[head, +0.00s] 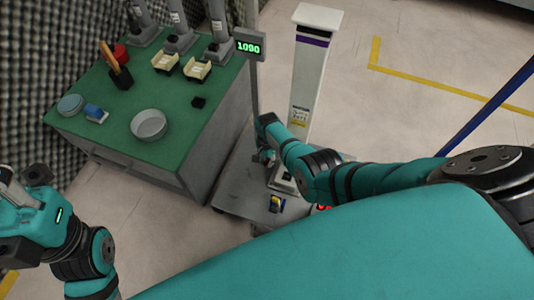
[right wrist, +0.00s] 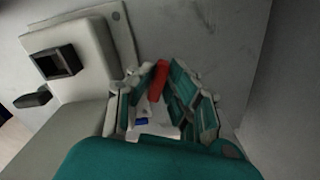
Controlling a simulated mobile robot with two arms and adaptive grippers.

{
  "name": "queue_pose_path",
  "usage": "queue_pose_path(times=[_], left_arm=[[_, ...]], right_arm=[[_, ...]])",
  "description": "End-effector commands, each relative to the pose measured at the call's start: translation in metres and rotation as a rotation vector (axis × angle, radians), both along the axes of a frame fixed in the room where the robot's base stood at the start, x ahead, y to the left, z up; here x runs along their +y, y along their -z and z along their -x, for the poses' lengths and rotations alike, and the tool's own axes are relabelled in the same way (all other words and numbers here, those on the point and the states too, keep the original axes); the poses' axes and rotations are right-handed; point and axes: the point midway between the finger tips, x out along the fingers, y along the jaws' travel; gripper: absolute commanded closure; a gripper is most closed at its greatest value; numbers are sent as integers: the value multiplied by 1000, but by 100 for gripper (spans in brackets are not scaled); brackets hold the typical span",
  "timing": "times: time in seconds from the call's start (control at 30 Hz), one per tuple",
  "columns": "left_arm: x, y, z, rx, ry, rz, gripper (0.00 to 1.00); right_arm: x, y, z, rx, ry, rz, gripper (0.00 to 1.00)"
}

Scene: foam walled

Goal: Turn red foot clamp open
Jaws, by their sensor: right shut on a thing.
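The red foot clamp (right wrist: 158,80) shows in the right wrist view as a short red bar between the fingers of my right gripper (right wrist: 162,88). The fingers are closed in on it. A small blue part (right wrist: 141,121) shows lower between the fingers. In the head view my right gripper (head: 266,158) is down beside the foot of the white column, and the red bar is hidden there.
The white column (head: 310,75) stands on a grey base plate (head: 235,185). A green workbench (head: 185,120) with a round dish (head: 149,125) is to the left. A display (head: 249,45) reads 1090.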

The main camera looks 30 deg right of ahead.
Motion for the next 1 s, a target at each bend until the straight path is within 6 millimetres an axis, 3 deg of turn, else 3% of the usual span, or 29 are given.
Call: queue_pose_path(times=[0.5, 1.0], left_arm=[[1, 2, 3, 24, 2, 5, 100], [0, 8, 2, 44, 4, -3, 100]], right_arm=[[0, 0, 3, 3, -375, -2, 100], [-1, 1, 4, 3, -469, -2, 100]])
